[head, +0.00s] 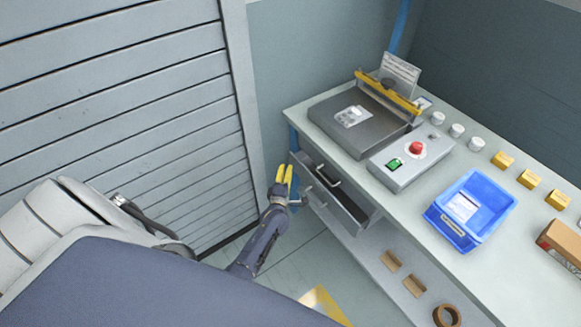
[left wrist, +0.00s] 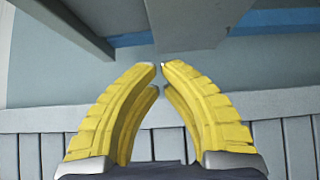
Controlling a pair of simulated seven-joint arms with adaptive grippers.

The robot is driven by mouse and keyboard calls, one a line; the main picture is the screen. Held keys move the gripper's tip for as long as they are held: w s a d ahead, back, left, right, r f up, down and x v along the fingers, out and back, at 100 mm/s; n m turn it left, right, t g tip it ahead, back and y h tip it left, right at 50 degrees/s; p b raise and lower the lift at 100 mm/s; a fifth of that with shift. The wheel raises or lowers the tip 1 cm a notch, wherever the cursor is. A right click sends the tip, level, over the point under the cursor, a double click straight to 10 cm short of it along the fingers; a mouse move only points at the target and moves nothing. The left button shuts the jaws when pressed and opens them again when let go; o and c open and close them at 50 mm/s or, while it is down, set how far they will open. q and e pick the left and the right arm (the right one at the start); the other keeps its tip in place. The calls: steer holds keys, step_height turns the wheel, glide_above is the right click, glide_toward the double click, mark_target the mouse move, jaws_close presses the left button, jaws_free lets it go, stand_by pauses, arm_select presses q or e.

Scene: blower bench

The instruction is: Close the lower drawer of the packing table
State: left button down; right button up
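The packing table (head: 464,220) stands at the right of the head view. Its lower drawer (head: 341,217) is pulled out, with a dark strip of its inside showing below the upper drawer's handle (head: 330,180). The upper drawer looks closed. My left gripper (head: 284,170) is just left of the lower drawer's front, apparently apart from it, fingers pointing away from me. In the left wrist view its yellow fingers (left wrist: 159,66) nearly meet at the tips, with nothing between them. A grey panel edge, perhaps part of the table, crosses that view's top left. My right gripper is not in view.
A slatted grey shutter (head: 130,110) stands left of the gripper. On the table are a sealer-like device (head: 362,125), a control box with a red button (head: 416,148) and a blue bin (head: 446,228). A lower shelf holds a tape roll (head: 446,316).

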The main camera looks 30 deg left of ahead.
arm_select(q)
steer(key=c, duration=2.1)
jaws_free()
steer(key=v, duration=0.9)
steer(key=shift+s, duration=0.35)
steer(key=shift+c, duration=0.2)
steer(key=shift+s, duration=0.45)
jaws_close()
glide_toward(294, 158)
steer(key=w+a, duration=0.3)
steer(key=shift+w+d+r, duration=0.1)
steer(key=shift+w+d, duration=0.2)
steer(key=shift+w, duration=0.25)
steer(key=shift+w+d+r, duration=0.1)
steer(key=shift+w+d, duration=0.2)
steer(key=shift+w, duration=0.25)
